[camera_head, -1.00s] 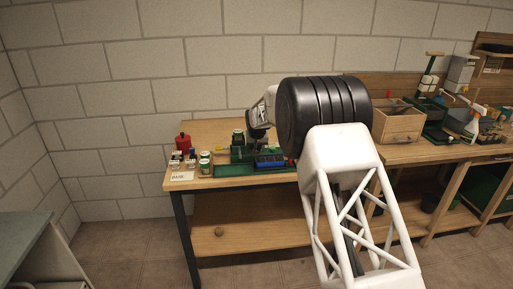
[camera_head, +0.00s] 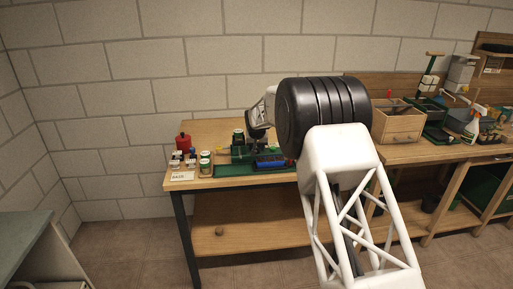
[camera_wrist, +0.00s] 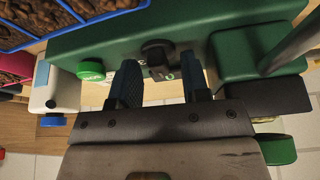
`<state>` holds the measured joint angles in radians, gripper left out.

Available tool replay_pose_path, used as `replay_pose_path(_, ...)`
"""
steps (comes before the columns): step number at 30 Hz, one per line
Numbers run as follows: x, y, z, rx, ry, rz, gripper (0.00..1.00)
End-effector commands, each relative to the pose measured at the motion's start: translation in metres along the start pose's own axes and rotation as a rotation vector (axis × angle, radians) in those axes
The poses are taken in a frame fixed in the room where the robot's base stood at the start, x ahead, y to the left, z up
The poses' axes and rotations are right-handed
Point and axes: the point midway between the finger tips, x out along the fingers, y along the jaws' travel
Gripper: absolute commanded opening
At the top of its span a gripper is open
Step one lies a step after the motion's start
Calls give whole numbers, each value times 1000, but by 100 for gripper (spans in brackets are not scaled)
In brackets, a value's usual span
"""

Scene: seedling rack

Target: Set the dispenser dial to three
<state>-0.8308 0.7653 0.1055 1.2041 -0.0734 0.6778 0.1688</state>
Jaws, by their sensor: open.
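In the wrist view the green dispenser body (camera_wrist: 225,35) runs across the top. A black dial knob (camera_wrist: 157,52) sits on its face, with a pale marked label partly visible beside it. I cannot read the dial's setting. My gripper (camera_wrist: 162,78) is open, its two dark fingers on either side of the knob's label area. The fingertips are close to the dispenser; I cannot tell whether they touch the knob. In the head view green dispenser parts (camera_head: 239,149) stand on the bench, and my arm hides much of that area.
A blue-edged tray with brown cells (camera_wrist: 75,22) lies upper left in the wrist view. In the head view, small jars (camera_head: 205,165) and a red container (camera_head: 183,142) stand on the bench's left.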

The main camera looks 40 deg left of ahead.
Motion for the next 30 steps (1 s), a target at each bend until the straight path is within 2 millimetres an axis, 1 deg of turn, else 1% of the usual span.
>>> replay_pose_path(5, -3, 0, 0, 0, 0, 0, 43)
replay_pose_path(10, -12, 0, 0, 0, 1, 0, 43)
replay_pose_path(24, -63, 0, 0, 0, 1, 0, 43)
replay_pose_path(30, -76, 0, 0, 0, 0, 0, 43)
